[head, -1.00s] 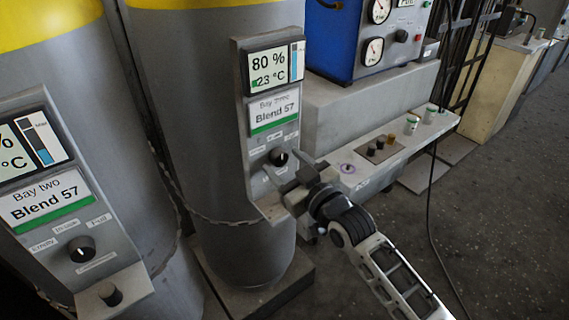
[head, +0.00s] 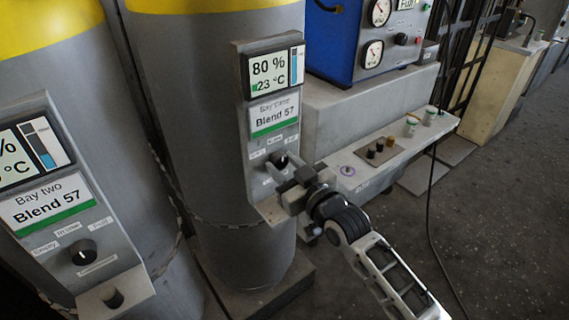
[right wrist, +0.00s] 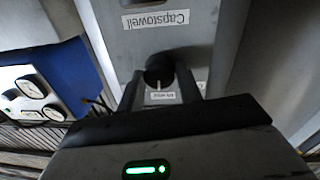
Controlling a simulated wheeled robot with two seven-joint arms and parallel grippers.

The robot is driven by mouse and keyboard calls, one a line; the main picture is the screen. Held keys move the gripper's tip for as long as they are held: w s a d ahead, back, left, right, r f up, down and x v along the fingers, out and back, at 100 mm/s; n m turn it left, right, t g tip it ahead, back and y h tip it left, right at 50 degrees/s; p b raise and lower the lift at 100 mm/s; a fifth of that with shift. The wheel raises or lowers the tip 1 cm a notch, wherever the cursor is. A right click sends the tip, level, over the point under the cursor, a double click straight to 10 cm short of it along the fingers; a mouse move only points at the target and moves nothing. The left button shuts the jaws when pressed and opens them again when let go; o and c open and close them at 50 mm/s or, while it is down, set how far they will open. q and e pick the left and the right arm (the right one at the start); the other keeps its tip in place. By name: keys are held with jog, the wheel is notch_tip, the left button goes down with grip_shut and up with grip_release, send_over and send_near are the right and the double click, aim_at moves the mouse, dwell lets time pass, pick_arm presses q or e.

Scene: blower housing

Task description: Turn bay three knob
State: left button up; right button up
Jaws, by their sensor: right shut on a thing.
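The bay three knob (head: 280,158) is a small black round knob on the grey panel (head: 239,130) of the middle cylinder, below the Blend 57 label. In the right wrist view the knob (right wrist: 158,68) sits between my two fingers. Its white mark points at the small label at the picture's lower side. My right gripper (head: 282,169) is shut on the knob, with its fingers at either side; it also shows in the right wrist view (right wrist: 159,88). The gripper partly covers the panel's lower labels. My left gripper is not in view.
The bay two panel (head: 70,190) with a similar knob (head: 83,251) stands at the left. A blue instrument box (head: 335,45) and a white ledge with small knobs (head: 380,150) are at the right. A dark cable hangs there.

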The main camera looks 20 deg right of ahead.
jog(key=shift+r+m+p, duration=0.2)
jog(key=shift+m+p, duration=0.8)
jog(key=m+p, duration=0.2)
jog(key=shift+m+g, duration=0.3)
jog(key=m+p, duration=0.1)
jog(key=m, duration=0.2)
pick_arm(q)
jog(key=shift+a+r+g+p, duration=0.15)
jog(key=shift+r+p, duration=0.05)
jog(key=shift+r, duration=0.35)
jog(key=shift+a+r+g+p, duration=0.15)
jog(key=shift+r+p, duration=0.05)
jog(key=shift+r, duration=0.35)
pick_arm(e)
jog(key=shift+d+f+m, duration=0.1)
jog(key=shift+m, duration=1.5)
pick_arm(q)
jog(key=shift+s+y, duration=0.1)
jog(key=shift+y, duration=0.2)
pick_arm(e)
jog(key=o, duration=1)
